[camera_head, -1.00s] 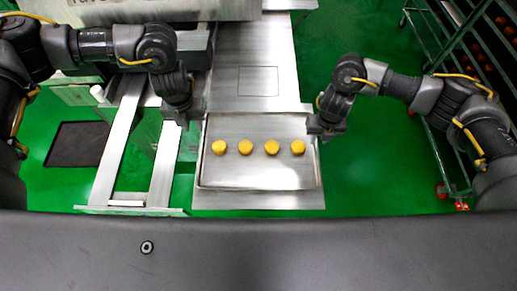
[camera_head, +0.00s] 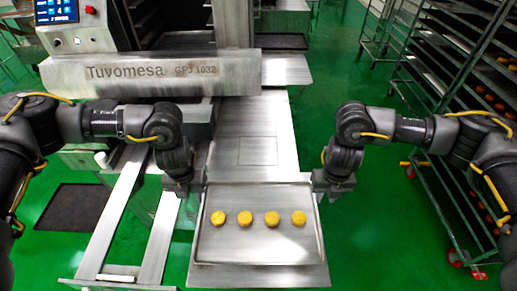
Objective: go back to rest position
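A flat metal tray (camera_head: 260,250) lies on the metal table in front of the machine. Several round yellow pieces stand in a row on it, from the leftmost piece (camera_head: 218,218) to the rightmost piece (camera_head: 298,218). My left gripper (camera_head: 183,192) is at the tray's far left edge, pointing down. My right gripper (camera_head: 332,194) is at the far right edge, also pointing down. The fingers are dark and small, so I cannot tell whether they are open, or whether they touch the tray rim.
The encrusting machine (camera_head: 150,72), with a blue screen, stands at the back left. Metal rails (camera_head: 128,215) run left of the table. A wheeled rack (camera_head: 440,130) with trays stands on the right. The bare metal table (camera_head: 262,125) extends behind the tray. Green floor shows on both sides.

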